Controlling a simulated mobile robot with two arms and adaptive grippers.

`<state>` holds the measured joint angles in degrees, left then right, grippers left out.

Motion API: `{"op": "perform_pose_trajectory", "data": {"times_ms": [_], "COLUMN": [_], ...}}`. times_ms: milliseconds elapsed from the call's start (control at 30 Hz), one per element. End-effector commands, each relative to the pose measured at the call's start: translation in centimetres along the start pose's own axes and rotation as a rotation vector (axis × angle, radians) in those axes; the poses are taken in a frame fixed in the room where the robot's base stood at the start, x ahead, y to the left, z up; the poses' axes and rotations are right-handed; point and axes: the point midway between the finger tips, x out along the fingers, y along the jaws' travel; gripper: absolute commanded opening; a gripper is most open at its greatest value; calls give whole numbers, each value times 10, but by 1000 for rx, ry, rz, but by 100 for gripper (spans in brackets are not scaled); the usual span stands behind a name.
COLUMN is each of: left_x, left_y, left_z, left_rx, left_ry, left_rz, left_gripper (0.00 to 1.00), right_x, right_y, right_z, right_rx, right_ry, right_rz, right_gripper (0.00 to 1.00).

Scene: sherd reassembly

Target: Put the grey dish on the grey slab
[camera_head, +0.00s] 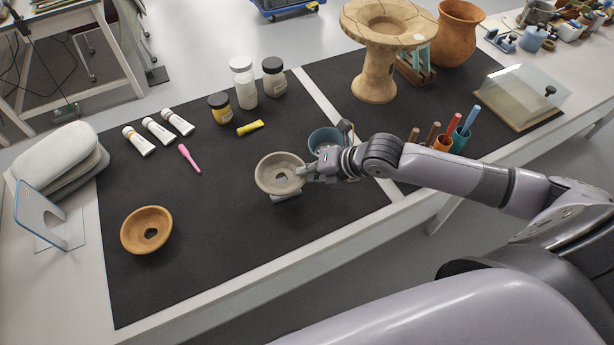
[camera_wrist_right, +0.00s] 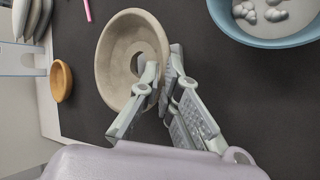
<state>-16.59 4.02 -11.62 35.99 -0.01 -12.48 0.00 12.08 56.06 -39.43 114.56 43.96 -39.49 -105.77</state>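The grey dish (camera_head: 279,166), a round shallow bowl with a hole in its middle, is near the centre of the dark mat. My right gripper (camera_head: 304,173) has its fingers on either side of the dish's right rim and looks shut on it. In the right wrist view, one finger is inside the dish (camera_wrist_right: 112,50) and the other outside it. A small light grey piece shows under the dish's near edge; I cannot tell whether it is a finger or the slab. No grey slab shows clearly. My left gripper is not in view.
A blue basin (camera_head: 322,137) with grey lumps is close behind the right gripper. An orange dish (camera_head: 147,229) lies front left. Tubes, jars and a pink tool (camera_head: 189,158) lie farther back. A blue-edged stand (camera_head: 40,213) is at left. The mat's front middle is clear.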

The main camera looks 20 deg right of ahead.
Motion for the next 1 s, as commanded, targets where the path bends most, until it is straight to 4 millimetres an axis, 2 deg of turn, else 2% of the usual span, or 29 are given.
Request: {"op": "perform_pose_trajectory", "data": {"times_ms": [100, 200, 567, 600, 900, 1000], "left_x": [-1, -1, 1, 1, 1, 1], "left_y": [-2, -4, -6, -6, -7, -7], "left_z": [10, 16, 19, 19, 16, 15], "left_rx": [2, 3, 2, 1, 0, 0], "left_ry": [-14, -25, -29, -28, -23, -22], "left_rz": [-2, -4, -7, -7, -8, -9], "left_gripper": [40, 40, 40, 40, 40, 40], "right_x": [13, 18, 21, 21, 20, 20], "right_y": [-12, -16, -19, -20, -19, -19], "right_z": [-5, -8, -8, -8, -8, -8], "right_rx": [3, 0, -1, -1, 0, 0], "right_ry": [1, 0, -1, 0, 0, 0], "right_rz": [1, 2, 1, -1, 0, 0], "right_gripper": [0, 0, 0, 5, 25, 25]}}
